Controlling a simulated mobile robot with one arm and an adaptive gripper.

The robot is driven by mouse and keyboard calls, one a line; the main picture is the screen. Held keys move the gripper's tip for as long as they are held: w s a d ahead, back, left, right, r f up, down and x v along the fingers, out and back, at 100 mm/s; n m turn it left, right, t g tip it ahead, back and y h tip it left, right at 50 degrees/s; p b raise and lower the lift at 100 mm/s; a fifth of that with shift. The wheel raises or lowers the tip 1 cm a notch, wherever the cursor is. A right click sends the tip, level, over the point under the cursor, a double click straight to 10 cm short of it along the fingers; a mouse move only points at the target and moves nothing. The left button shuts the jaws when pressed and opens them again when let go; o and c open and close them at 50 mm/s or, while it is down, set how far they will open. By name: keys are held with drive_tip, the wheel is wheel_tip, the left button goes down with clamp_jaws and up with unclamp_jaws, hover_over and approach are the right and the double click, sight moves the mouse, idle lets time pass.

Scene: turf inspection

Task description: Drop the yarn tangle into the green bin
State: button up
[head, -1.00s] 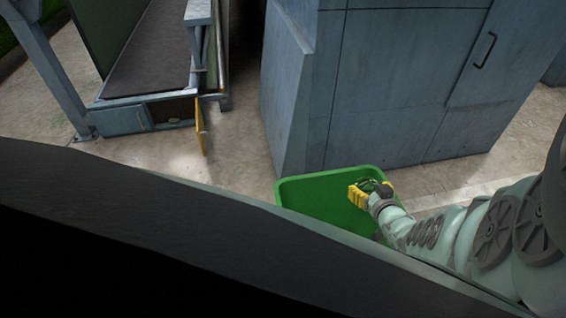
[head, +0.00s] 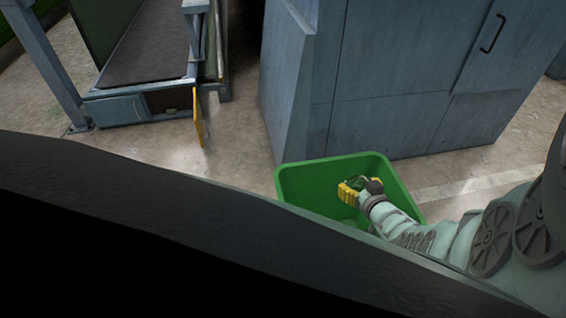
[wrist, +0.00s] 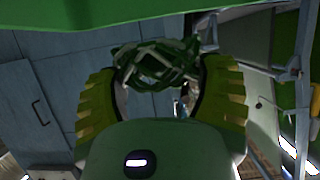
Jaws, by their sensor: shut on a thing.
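The green bin (head: 300,185) stands on the floor in front of the grey cabinet in the head view. My gripper (head: 350,189) is over the bin's opening, inside its rim as seen from above. In the wrist view my gripper (wrist: 160,75) has its yellow fingers on both sides of the yarn tangle (wrist: 155,62), a green and pale knot of strands. The gripper is shut on it. In the head view the tangle is mostly hidden by the fingers. A green bin edge (wrist: 90,14) crosses the top of the wrist view.
A large grey cabinet (head: 400,80) stands right behind the bin. A conveyor-like bench (head: 150,55) with an open yellow-edged flap (head: 198,120) is at the left. Bare concrete floor (head: 235,150) lies between them.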

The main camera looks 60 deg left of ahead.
drive_tip(key=shift+f, duration=0.55)
drive_tip(key=shift+r, duration=0.1)
drive_tip(key=o, duration=1)
drive_tip(key=shift+d, duration=0.15)
drive_tip(key=shift+s+d+r, duration=0.15)
drive_tip(key=shift+s+d, duration=0.1)
drive_tip(key=shift+d, duration=0.2)
drive_tip(key=v, duration=0.6)
drive_tip(key=shift+r, duration=0.15)
